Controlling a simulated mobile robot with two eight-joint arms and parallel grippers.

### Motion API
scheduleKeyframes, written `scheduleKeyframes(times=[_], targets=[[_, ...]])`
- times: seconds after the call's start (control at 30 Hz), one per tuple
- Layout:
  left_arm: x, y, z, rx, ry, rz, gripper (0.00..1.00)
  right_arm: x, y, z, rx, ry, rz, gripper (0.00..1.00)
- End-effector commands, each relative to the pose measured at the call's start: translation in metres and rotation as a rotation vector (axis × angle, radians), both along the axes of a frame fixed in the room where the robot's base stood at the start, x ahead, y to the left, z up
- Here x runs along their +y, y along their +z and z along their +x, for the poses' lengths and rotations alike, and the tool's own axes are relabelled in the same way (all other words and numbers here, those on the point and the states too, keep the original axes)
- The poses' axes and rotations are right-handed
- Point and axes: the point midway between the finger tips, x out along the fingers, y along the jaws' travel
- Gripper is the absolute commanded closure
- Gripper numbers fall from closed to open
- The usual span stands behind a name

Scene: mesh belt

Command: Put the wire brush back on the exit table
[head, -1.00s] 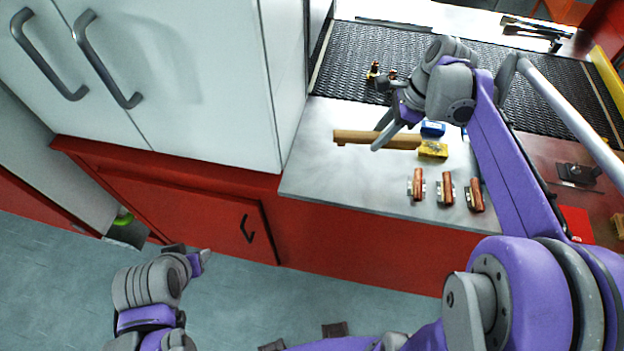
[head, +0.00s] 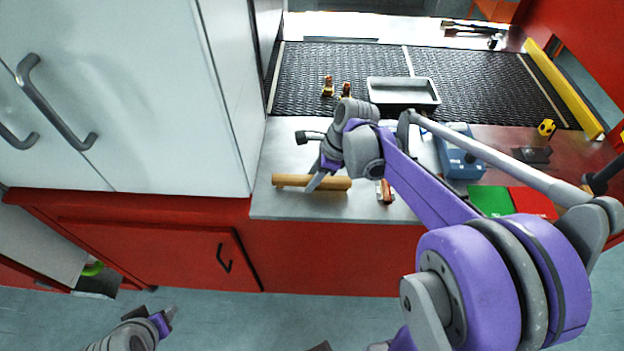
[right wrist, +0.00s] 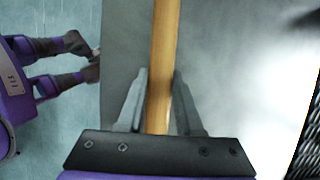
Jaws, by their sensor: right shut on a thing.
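The wire brush (head: 290,180) shows as a long pale wooden bar over the near part of the grey metal table; I see no bristles. My right gripper (head: 318,184) is shut on it near the middle of its visible length. In the right wrist view the wooden bar (right wrist: 163,60) runs between the two fingers (right wrist: 158,100). I cannot tell whether it touches the table (head: 280,205). My left gripper (head: 168,316) is low at the left, over the floor, far from the brush; its opening is unclear.
The black mesh belt (head: 300,65) lies behind the table, with a grey tray (head: 403,92) and small brass-coloured parts (head: 328,86) on it. A copper-coloured piece (head: 385,192) is partly behind my right arm. A blue box (head: 460,152) stands right. White cabinets (head: 120,90) border the left.

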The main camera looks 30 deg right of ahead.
Motion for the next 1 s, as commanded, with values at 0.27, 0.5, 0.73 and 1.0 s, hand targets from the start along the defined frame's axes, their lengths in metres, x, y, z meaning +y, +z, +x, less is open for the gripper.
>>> scheduleKeyframes(times=[0.27,0.5,0.73,1.0], targets=[[0.0,-0.0003,-0.0002,0.0,0.0,0.0,0.5,0.0002,-0.0055,-0.0001,0.0,0.0,0.0,1.0],[0.0,-0.004,-0.0017,0.003,0.0,0.0,0.5,0.0001,-0.0092,-0.0003,0.0,0.001,0.0,0.56],[0.0,-0.0035,-0.0015,0.003,0.0,0.0,0.5,0.0002,-0.0087,-0.0003,0.0,0.001,0.0,0.35],[0.0,0.0015,0.0006,-0.001,0.0,0.0,0.5,-0.0006,-0.0018,-0.0001,-0.001,0.0,0.0,0.35]])
